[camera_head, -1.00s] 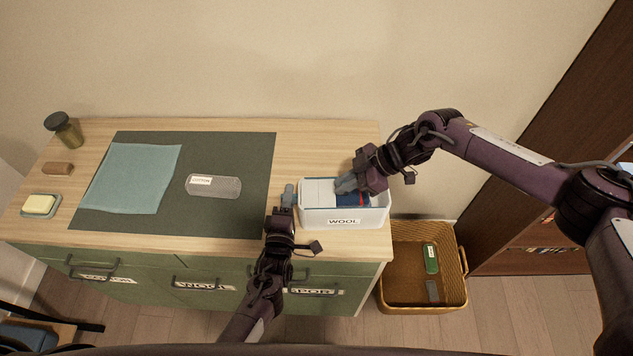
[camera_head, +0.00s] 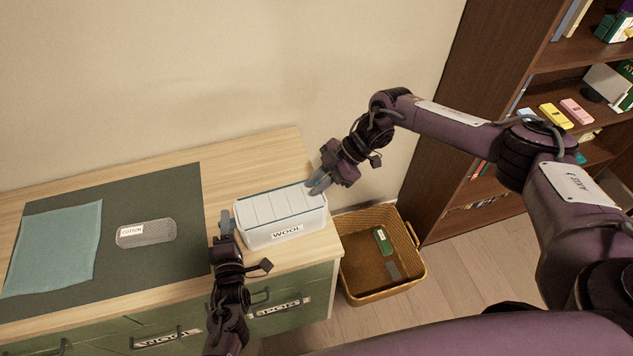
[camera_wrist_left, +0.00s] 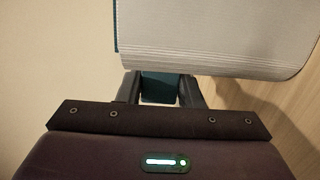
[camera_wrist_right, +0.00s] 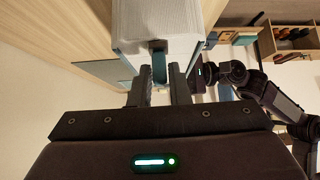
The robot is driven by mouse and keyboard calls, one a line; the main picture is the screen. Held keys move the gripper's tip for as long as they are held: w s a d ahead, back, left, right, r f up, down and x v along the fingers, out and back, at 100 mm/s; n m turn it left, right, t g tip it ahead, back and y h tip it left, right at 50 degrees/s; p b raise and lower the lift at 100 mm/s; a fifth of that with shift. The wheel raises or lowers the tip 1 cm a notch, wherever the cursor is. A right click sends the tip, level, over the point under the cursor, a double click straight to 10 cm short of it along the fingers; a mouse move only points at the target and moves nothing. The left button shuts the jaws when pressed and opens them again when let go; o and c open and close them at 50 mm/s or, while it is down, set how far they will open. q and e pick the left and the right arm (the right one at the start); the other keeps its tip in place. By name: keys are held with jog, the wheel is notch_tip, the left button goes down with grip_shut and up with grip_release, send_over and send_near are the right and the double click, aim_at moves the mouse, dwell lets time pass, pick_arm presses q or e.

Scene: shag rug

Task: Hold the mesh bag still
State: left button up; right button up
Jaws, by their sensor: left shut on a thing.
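The flat grey mesh bag (camera_head: 146,233), with a COTTON label, lies on the dark mat, left of both grippers; neither touches it. A white box (camera_head: 282,226) labelled WOOL stands at the counter's right end, its top now covered by pale panels. My left gripper (camera_head: 227,224) is at the box's left end, shut on a teal tab (camera_wrist_left: 159,87) there. My right gripper (camera_head: 318,184) is at the box's right end. In the right wrist view, its fingers stand apart on either side of a teal tab (camera_wrist_right: 158,66), with gaps.
A teal cloth (camera_head: 55,248) lies on the dark mat (camera_head: 180,190). A wicker basket (camera_head: 378,288) with a green item (camera_head: 383,241) stands on the floor right of the counter. A dark bookshelf (camera_head: 450,130) stands further right.

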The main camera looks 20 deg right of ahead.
pick_arm(q)
jog(key=shift+f, duration=0.1)
pick_arm(e)
jog(key=o, duration=0.3)
jog(key=shift+o, duration=0.2)
jog(key=v, duration=1.2)
pick_arm(q)
jog(key=o, duration=1.1)
jog(key=shift+s, duration=0.1)
